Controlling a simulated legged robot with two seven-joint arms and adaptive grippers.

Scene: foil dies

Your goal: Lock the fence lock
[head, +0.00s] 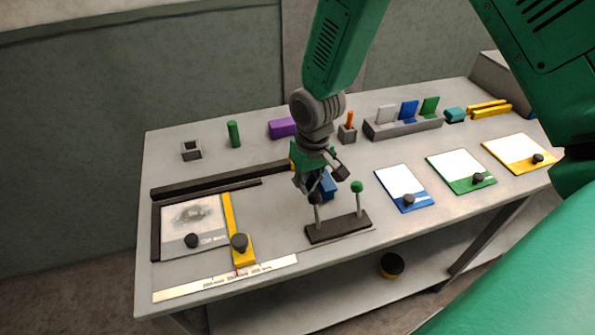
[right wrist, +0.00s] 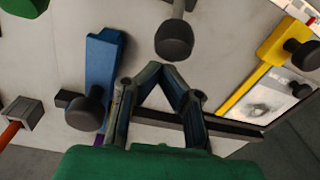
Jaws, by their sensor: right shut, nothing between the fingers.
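The yellow fence (head: 231,222) lies along the right side of the plate with a grey picture (head: 190,216). A dark round knob (head: 239,242) sits on its wider near end; I take this for the fence lock but cannot tell its state. In the right wrist view the yellow fence (right wrist: 273,52) and its dark knob (right wrist: 303,54) are at the upper right. My right gripper (head: 314,190) is above the table, right of the fence and apart from it. Its fingers (right wrist: 159,73) are shut and empty. My left gripper is not in view.
A dark stand (head: 338,229) with two posts, one green-topped (head: 357,187), stands close to my right gripper. A blue piece (head: 328,186) is partly hidden behind it. Blue, green and yellow cards (head: 404,187) lie to the right. A ruler strip (head: 225,278) runs along the front.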

